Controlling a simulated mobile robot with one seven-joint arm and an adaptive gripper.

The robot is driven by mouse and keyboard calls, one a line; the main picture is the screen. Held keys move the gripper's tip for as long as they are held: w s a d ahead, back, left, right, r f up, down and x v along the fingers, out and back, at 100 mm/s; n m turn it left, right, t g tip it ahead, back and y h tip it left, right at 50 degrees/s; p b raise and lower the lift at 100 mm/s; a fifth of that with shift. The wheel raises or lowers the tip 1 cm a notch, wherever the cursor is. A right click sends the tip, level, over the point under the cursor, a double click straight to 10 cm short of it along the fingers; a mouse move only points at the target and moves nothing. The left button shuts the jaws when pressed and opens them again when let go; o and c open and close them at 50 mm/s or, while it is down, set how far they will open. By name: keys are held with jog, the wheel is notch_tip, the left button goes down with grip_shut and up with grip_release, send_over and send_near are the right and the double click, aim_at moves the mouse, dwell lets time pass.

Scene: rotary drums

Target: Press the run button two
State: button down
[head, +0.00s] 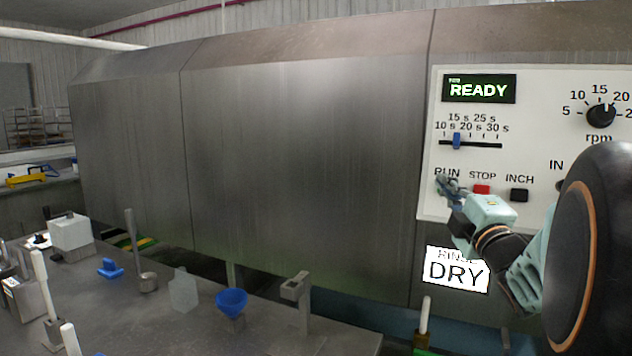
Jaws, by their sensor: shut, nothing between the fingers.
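The white control panel (545,130) is on the right end of the grey machine. Its green display (479,88) reads READY. The RUN label (447,172) is at the panel's lower left, and my gripper (441,182) is right at it, fingers shut and empty. The RUN button itself is hidden behind my gripper, and I cannot tell whether the fingertips touch it. To the right are the red STOP button (481,189) and the black INCH button (519,195). My arm comes in from the right and covers the panel's lower right.
A slider with a blue knob (456,141) and a black rpm dial (601,116) sit above the buttons. A DRY sign (456,269) hangs below the panel. A grey bench (170,325) with a blue funnel (231,302) and several tools stands at the lower left.

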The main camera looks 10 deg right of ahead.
jog(key=w+d+f+b, duration=0.1)
jog(key=w+d+f, duration=0.1)
jog(key=w+d, duration=0.1)
jog(key=shift+w+d, duration=0.25)
jog(key=shift+w, duration=0.6)
jog(key=shift+f, duration=0.2)
dwell(0.7)
jog(key=shift+w+d+b, duration=0.2)
jog(key=shift+w+b, duration=0.1)
jog(key=shift+b, duration=0.3)
